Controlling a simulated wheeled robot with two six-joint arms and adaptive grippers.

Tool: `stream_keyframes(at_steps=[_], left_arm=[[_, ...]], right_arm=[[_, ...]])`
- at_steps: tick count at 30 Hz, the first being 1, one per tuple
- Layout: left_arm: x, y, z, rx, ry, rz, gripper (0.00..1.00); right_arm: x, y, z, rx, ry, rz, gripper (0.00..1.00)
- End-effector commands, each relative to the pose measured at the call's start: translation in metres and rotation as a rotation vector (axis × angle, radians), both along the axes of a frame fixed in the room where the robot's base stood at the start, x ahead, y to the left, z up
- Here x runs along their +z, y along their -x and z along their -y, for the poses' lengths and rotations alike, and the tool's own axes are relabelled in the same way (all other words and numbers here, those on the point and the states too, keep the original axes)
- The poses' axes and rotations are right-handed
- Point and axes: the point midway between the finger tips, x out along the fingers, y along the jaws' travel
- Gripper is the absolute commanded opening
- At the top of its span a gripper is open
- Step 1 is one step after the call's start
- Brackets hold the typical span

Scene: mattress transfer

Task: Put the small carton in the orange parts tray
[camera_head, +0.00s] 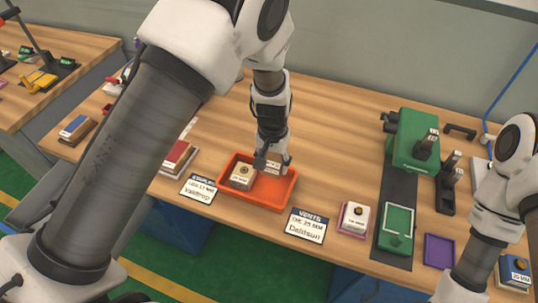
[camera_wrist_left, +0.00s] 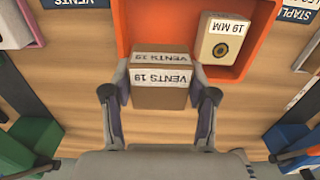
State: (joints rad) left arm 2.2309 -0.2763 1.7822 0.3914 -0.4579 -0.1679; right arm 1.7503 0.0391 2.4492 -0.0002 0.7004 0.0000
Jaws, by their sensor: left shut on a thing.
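The small carton (camera_wrist_left: 160,89) is a brown box with white "VENTS 19" labels. My left gripper (camera_wrist_left: 159,97) is shut on it, one finger on each side. In the head view the left gripper (camera_head: 271,161) points down over the orange parts tray (camera_head: 268,201), with the carton (camera_head: 271,169) partly hidden at its fingertips. In the left wrist view the carton overlaps the edge of the orange tray (camera_wrist_left: 258,42). I cannot tell whether it touches the tray floor. Part of my right arm shows at the right, its gripper out of frame.
Another box marked "19 MM" (camera_head: 241,176) lies in the tray's left part. Label cards (camera_head: 306,226) stand along the table's front edge. A small white box on a pink base (camera_head: 354,218), a green machine (camera_head: 411,139) and a purple tray (camera_head: 439,251) are to the right.

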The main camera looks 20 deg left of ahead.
Motion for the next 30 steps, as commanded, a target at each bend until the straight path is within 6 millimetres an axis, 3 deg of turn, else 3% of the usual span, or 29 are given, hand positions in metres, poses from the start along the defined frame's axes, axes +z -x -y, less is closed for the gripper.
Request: stream_keyframes(at_steps=[3, 13, 25, 26, 27, 30], left_arm=[[-0.027, 0.002, 0.0, 0.0, 0.001, -0.006, 0.18], [-0.084, 0.002, 0.0, -0.001, 0.001, -0.004, 0.18], [-0.096, 0.001, 0.0, 0.0, 0.0, 0.0, 0.18], [-0.096, 0.001, 0.0, 0.0, 0.0, 0.0, 0.61], [-0.095, 0.001, 0.0, 0.0, 0.0, 0.0, 0.68], [-0.095, 0.001, 0.0, 0.0, 0.0, 0.0, 0.68]], right_arm=[[0.007, 0.001, 0.0, -0.001, 0.0, -0.003, 0.4], [0.018, 0.0, 0.0, -0.001, 0.0, -0.002, 0.4], [0.014, 0.001, 0.0, -0.001, 0.0, -0.002, 0.4], [0.014, 0.001, 0.0, -0.001, 0.0, -0.002, 0.4], [0.015, 0.001, 0.0, -0.001, 0.0, -0.002, 0.4], [0.015, 0.0, 0.0, -0.001, 0.0, -0.002, 0.4]])
